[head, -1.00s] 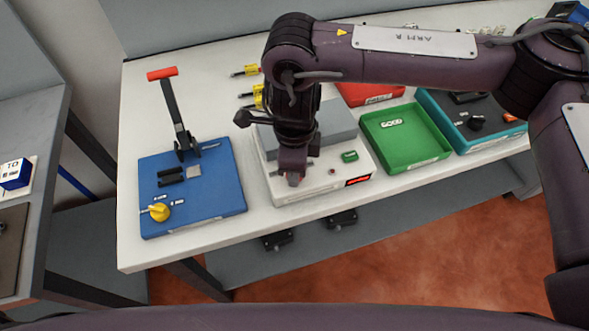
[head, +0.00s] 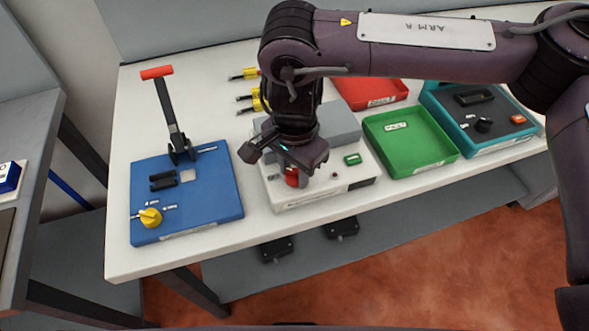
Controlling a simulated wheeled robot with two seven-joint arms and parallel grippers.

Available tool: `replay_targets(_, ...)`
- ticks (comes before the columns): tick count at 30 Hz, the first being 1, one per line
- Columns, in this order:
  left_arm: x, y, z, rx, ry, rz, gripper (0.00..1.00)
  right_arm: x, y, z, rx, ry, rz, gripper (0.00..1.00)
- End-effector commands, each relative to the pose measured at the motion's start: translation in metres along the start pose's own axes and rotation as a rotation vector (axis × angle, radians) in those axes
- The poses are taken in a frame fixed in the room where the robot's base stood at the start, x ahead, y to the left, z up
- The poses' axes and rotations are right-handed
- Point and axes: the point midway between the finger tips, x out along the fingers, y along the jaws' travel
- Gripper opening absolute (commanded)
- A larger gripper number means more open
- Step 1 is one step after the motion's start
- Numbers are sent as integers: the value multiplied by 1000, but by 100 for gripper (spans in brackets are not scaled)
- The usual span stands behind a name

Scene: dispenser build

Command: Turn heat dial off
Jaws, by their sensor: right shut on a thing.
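A white box-shaped unit (head: 330,188) with a grey block (head: 338,124) on it stands in the middle of the table. A red dial (head: 291,177) sits at the front left of its top. My right gripper (head: 296,174) reaches down from above and is shut on this red dial, hiding part of it. The dial's marks are hidden, so its setting cannot be read. A small display (head: 361,184) at the unit's front right looks dark. A green button (head: 352,159) is on the unit's top. My left gripper is not in view.
A blue base (head: 190,205) with a red-handled lever (head: 166,100) and a yellow knob (head: 150,217) is at the left. A green tray (head: 432,166), a red tray (head: 388,100) and a teal box (head: 470,136) are at the right. Yellow-handled tools (head: 246,73) lie behind.

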Motion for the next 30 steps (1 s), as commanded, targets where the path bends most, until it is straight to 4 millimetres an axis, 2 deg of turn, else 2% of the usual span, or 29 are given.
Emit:
replay_targets(12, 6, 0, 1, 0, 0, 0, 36, -2, -2, 0, -225, 1, -6, 9)
replay_targets(30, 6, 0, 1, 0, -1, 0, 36, -2, -2, 0, -270, 2, -6, 9)
